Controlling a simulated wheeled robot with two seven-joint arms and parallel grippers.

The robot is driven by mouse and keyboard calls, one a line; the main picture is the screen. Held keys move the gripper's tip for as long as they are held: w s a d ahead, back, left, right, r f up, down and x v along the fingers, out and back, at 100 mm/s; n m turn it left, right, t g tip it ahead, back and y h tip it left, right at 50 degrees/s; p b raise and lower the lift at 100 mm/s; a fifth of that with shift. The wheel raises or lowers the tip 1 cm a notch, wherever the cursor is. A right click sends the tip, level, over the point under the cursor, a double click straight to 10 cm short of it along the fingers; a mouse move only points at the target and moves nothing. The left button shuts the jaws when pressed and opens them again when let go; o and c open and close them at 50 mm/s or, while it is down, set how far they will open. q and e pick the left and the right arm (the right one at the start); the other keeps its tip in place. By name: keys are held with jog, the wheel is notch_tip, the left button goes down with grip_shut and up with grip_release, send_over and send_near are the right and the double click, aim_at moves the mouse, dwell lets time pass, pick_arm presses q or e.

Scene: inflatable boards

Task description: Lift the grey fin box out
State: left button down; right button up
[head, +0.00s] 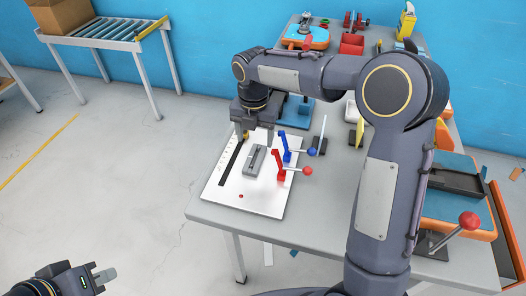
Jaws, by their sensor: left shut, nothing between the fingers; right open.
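The grey fin box (254,162) lies on the white board (225,189), right of a long black strip. A red clamp (280,163) and a blue clamp (286,146) stand just right of it, with ball-ended handles pointing right. My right gripper (243,136) points down over the far part of the board, above and slightly left of the box's far end. It is open and looks apart from the box. My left gripper (105,275) is low at the left, over the floor, shut and empty, far from the board.
The grey table (318,225) carries the board near its left front corner. My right arm crosses above the table and hides part of it. A black tray (450,180) and a red-knobbed lever (468,220) are at right. A roller conveyor with a carton (65,14) stands at back left.

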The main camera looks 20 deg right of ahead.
aim_at(255, 158)
notch_tip(255, 158, down, 3)
jog(key=shift+w+d+r, duration=0.1)
jog(key=shift+w+r, duration=0.05)
jog(key=f, duration=0.5)
jog(key=shift+a+f, duration=0.15)
jog(key=shift+a, duration=0.05)
jog(key=c, duration=1.1)
